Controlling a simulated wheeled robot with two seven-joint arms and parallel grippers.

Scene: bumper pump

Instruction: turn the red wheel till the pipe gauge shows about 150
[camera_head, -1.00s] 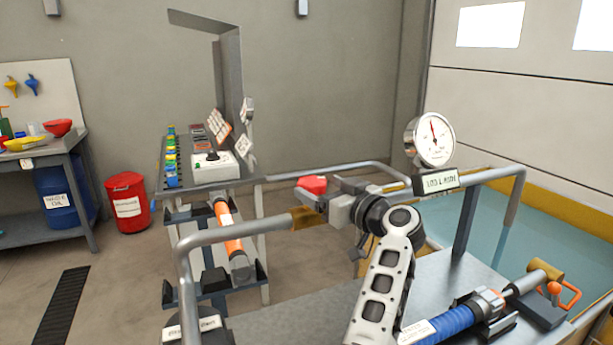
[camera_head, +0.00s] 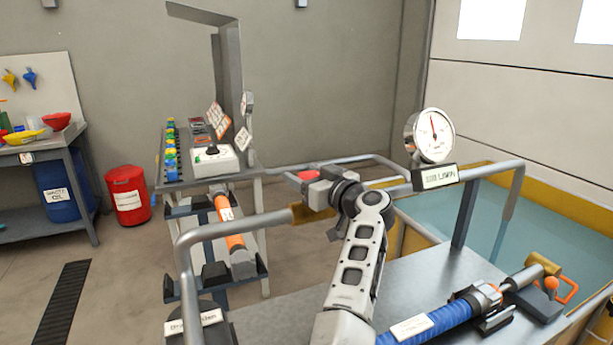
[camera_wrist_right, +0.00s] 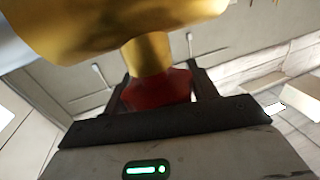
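The red wheel (camera_head: 309,175) sits above the brass valve body (camera_head: 303,214) on the grey pipe. My right gripper (camera_head: 313,181) is at the wheel and hides part of it. In the right wrist view the dark red wheel (camera_wrist_right: 155,90) fills the space between my two dark fingers, below the brass body (camera_wrist_right: 150,50); the gripper looks shut on it. The round white pipe gauge (camera_head: 433,132) stands on the pipe to the right, above a label plate. Its red needle points nearly straight up, slightly left; the numbers are too small to read. My left gripper is not in view.
The pipe rail (camera_head: 235,223) runs around the grey bench top (camera_head: 290,315). A blue hose (camera_head: 445,320) with a coupling lies at the front right. A cart with a white control box (camera_head: 215,162) stands behind left. A red bin (camera_head: 128,196) stands on the floor.

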